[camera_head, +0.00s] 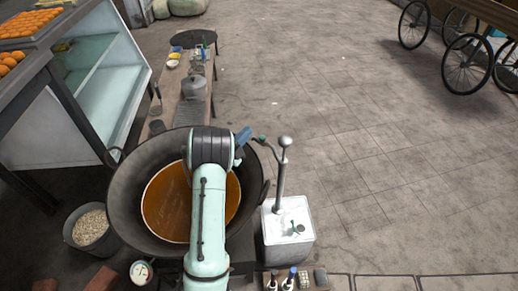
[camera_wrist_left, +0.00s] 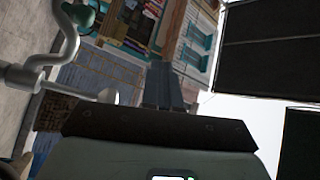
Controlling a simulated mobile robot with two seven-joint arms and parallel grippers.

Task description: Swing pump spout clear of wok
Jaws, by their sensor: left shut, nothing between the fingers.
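The wok (camera_head: 122,190) is wide and dark and holds orange-brown liquid. The metal pump (camera_head: 280,180) stands upright just right of the wok, on a white box-like container (camera_head: 288,250). Its curved spout (camera_head: 272,148) points left toward the wok's upper right rim and has a green tip (camera_head: 262,138). In the left wrist view the spout (camera_wrist_left: 66,48) and green tip (camera_wrist_left: 78,14) are at upper left. My left gripper (camera_head: 244,136) is shut and empty, just left of the spout tip; its fingers also show in the wrist view (camera_wrist_left: 163,86), apart from the spout. My right gripper is out of view.
A narrow bench with a lidded pot (camera_head: 194,87) stands behind the wok. A bucket (camera_head: 90,230) and a glass display case (camera_head: 105,80) are at left. Small bottles (camera_head: 290,278) stand at the front. Open paved floor lies right of the pump.

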